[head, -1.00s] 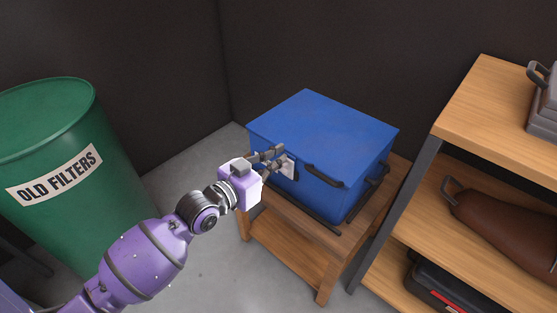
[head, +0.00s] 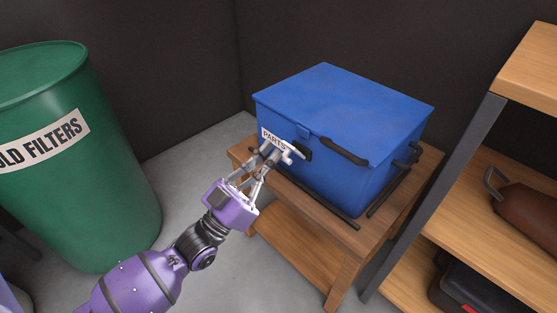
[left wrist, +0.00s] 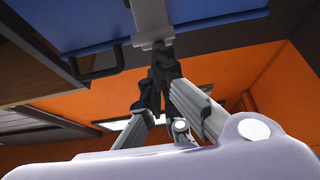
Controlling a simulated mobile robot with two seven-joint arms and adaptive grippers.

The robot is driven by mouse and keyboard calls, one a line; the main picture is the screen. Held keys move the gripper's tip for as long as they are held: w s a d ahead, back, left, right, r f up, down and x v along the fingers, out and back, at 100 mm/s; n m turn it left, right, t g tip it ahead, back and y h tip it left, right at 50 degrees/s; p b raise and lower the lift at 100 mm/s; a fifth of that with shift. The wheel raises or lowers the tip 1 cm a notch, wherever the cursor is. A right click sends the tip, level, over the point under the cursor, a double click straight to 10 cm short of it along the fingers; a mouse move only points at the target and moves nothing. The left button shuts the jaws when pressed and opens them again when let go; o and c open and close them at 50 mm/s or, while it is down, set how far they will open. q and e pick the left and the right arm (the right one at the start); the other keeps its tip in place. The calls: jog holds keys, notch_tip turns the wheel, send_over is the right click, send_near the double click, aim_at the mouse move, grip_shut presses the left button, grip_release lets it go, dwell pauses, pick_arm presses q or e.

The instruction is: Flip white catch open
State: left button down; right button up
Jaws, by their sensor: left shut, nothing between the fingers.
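The blue box (head: 345,115) sits on a low wooden table, with its lid down. A white "PARTS" label (head: 272,138) is on its front. The white catch (head: 291,151) shows at the box front beside the label, appearing to stick out from it; its exact angle is hard to tell. In the left wrist view the catch (left wrist: 150,18) is a pale strap with a crossbar against the blue box. My left gripper (head: 270,154) is shut and empty, its fingertips at the catch's crossbar and partly covering it. Contact is unclear. My right gripper is out of view.
The wooden table (head: 300,215) has little bare top around the box. A green "OLD FILTERS" drum (head: 75,190) stands at left. A wooden shelf unit (head: 470,195) with a dark metal post stands close at right. Dark walls are behind.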

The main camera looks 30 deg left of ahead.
pick_arm(q)
notch_tip(320, 180, down, 6)
jog(key=s+t+h+b, duration=0.1)
jog(key=t+b, duration=0.2)
jog(key=b, duration=0.3)
jog(key=shift+a+t, duration=0.2)
jog(key=shift+t, duration=0.1)
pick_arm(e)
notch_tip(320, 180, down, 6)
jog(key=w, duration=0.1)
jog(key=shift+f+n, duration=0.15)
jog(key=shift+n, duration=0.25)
pick_arm(q)
jog(key=shift+f, duration=0.3)
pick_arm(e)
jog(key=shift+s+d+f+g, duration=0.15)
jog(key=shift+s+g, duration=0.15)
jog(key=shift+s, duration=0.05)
